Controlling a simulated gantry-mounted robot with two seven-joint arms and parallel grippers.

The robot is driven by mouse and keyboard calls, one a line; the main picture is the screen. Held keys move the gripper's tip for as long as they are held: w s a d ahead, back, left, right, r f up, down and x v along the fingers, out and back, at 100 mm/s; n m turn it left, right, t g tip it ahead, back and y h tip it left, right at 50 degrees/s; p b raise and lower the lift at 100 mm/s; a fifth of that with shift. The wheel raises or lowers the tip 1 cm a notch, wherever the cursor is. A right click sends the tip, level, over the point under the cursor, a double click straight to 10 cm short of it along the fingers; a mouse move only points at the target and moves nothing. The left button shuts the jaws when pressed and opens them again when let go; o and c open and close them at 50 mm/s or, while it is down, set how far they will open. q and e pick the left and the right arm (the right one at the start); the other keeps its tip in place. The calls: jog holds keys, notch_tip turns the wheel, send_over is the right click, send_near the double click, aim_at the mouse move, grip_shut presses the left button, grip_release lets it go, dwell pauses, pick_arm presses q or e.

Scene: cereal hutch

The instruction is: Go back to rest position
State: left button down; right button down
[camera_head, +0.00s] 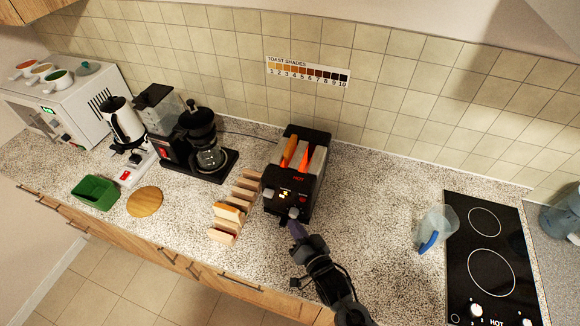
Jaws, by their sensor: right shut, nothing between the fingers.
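My right arm comes in from the bottom, and its gripper (297,230) is at the front of the black toaster (308,197). The gripper is shut and empty, its tips close to the toaster's lower front; I cannot tell whether they touch it. The toaster's slots glow orange, with a bread slice (289,152) showing in the left one. Small lights are lit on its front panel. My left gripper is not in view.
Further left are a coffee maker (208,158), a kettle (122,119), a round wooden board (145,201) and a green tub (95,194). A clear pitcher (436,226) stands by the black cooktop (490,245). Counter right of the toaster is clear.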

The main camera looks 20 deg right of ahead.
jog(key=s+d+n+g+h, duration=0.15)
jog(key=s+g, duration=0.25)
jog(key=s, duration=0.4)
jog(key=s+d+f+n+g, duration=0.1)
jog(key=s+d+n+g, duration=0.25)
jog(key=s, duration=0.45)
jog(key=s+d+n+g, duration=0.2)
jog(key=s+g, duration=0.3)
jog(key=s, duration=0.2)
notch_tip(320, 180, up, 13)
jog(key=n+p, duration=0.1)
jog(key=p, duration=1.2)
jog(key=shift+s+a+r+p, duration=0.15)
jog(key=shift+s+a+p, duration=0.1)
jog(key=shift+s+p, duration=0.2)
